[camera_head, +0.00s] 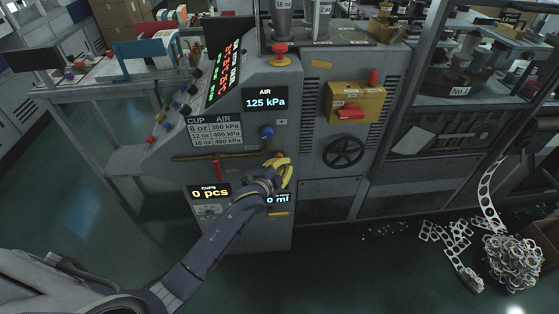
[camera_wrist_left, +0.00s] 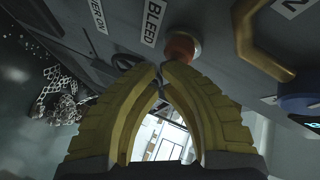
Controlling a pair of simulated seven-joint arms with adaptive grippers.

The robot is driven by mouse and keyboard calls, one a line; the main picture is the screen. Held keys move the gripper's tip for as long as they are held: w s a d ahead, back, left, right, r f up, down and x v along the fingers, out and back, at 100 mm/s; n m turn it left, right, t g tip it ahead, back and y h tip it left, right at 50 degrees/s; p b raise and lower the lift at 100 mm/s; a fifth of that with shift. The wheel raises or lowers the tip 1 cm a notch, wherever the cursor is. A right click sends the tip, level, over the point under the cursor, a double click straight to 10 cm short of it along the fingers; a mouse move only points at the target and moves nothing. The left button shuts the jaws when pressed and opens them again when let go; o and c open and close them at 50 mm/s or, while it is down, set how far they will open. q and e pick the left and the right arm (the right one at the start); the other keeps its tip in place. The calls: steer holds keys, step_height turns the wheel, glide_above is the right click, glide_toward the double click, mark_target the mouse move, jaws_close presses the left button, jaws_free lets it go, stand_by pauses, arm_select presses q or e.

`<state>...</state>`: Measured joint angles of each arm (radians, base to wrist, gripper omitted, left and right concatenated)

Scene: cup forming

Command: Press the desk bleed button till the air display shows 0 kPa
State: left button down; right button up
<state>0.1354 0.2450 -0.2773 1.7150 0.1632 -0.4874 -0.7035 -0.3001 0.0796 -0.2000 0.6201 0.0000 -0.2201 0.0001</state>
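The air display (camera_head: 265,102) on the grey machine front reads 125 kPa. My left gripper (camera_head: 272,163) is at the panel below this display, its yellow fingers partly covering the panel. In the left wrist view the fingertips (camera_wrist_left: 161,68) meet with nothing between them. The orange-red bleed button (camera_wrist_left: 183,47) is just beyond and to the right of the tips, beside a white label (camera_wrist_left: 152,22) reading BLEED. I cannot tell whether the tips touch the button. My right gripper is in neither view.
A blue knob (camera_head: 267,132) sits above my gripper, and a red-handled lever (camera_head: 217,168) is to its left. A cup display (camera_head: 210,193) reads 0 pcs. A black handwheel (camera_head: 343,152) and a yellow box (camera_head: 355,101) are at right. Metal scrap (camera_head: 512,262) lies on the floor.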

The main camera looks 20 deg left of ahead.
arm_select(q)
steer(key=shift+s, duration=0.1)
steer(key=shift+s+d, duration=0.35)
steer(key=shift+s, duration=0.35)
steer(key=shift+s, duration=0.1)
steer(key=shift+s+d, duration=0.35)
steer(key=shift+s, duration=0.4)
steer(key=shift+s+d, duration=0.3)
steer(key=shift+s, duration=0.4)
steer(key=shift+s+d, duration=0.35)
steer(key=shift+s, duration=0.4)
